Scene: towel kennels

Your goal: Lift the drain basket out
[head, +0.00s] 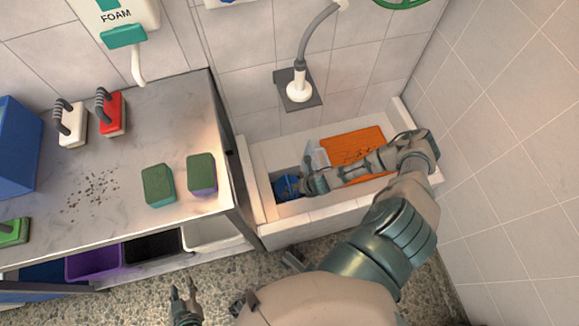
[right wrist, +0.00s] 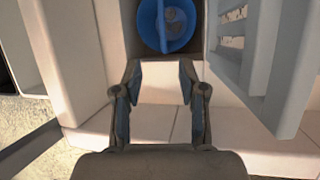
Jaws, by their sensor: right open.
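The blue round drain basket (head: 284,187) sits in a recess at the left end of the white tub. In the right wrist view the drain basket (right wrist: 178,42) lies just beyond the fingertips, with an upright blue strip and some brownish matter inside. My right gripper (head: 308,184) reaches into the tub beside the basket. In the right wrist view my right gripper (right wrist: 160,78) is open and empty, its fingers apart and short of the basket. My left gripper (head: 186,296) hangs low over the pebbled floor, open and empty, away from the tub.
An orange mat (head: 352,144) with dark bits lies in the white tub (head: 335,213), partly behind my right arm. A grey counter (head: 128,180) left of the tub carries brushes and green-topped sponges. A tiled wall is close on the right.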

